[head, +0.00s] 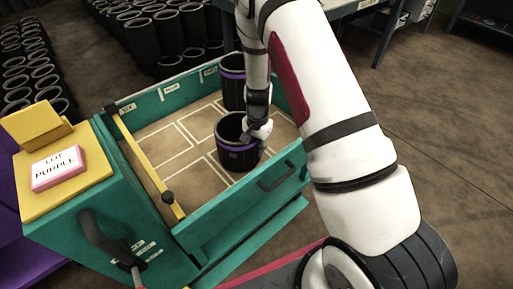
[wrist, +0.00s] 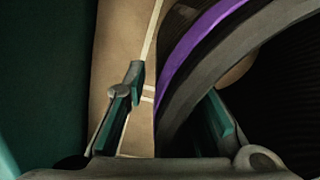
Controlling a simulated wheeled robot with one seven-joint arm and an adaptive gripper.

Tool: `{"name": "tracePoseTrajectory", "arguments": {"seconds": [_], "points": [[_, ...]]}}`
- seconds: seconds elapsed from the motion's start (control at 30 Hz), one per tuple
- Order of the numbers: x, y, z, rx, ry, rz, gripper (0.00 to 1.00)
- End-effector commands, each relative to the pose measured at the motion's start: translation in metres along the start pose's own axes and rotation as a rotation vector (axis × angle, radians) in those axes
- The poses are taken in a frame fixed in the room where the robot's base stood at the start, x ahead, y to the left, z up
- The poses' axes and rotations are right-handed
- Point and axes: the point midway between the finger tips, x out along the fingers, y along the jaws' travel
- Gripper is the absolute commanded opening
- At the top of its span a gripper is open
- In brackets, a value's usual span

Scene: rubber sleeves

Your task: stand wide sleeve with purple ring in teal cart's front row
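A wide black sleeve with a purple ring (head: 236,155) stands upright on the teal cart's (head: 240,222) marked floor, near the wall closest to me. A second dark sleeve with a purple ring (head: 232,72) stands behind it at the far side, partly hidden by my arm. My gripper (head: 258,130) is at the right rim of the nearer sleeve. In the wrist view my gripper (wrist: 178,98) has its fingers apart on either side of the sleeve's curved wall (wrist: 215,62). Bare cart floor shows between the left finger and the wall, so it is open.
A yellow bar (head: 146,165) crosses the cart's left side. A yellow box with a sign reading "LOT PURPLE" (head: 58,168) is left of it. Many black sleeves (head: 160,32) stand behind the cart and at far left. Bare floor lies to the right.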

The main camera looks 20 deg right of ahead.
Motion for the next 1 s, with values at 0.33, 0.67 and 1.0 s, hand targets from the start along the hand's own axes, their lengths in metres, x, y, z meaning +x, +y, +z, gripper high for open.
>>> {"name": "tracePoseTrajectory", "arguments": {"seconds": [0.33,0.67,1.0], "points": [[-0.003,0.000,0.000,0.000,0.000,0.000,0.27],[-0.061,-0.001,0.000,-0.002,0.003,-0.003,0.27],[-0.114,0.000,0.000,0.000,0.001,-0.001,0.27]]}}
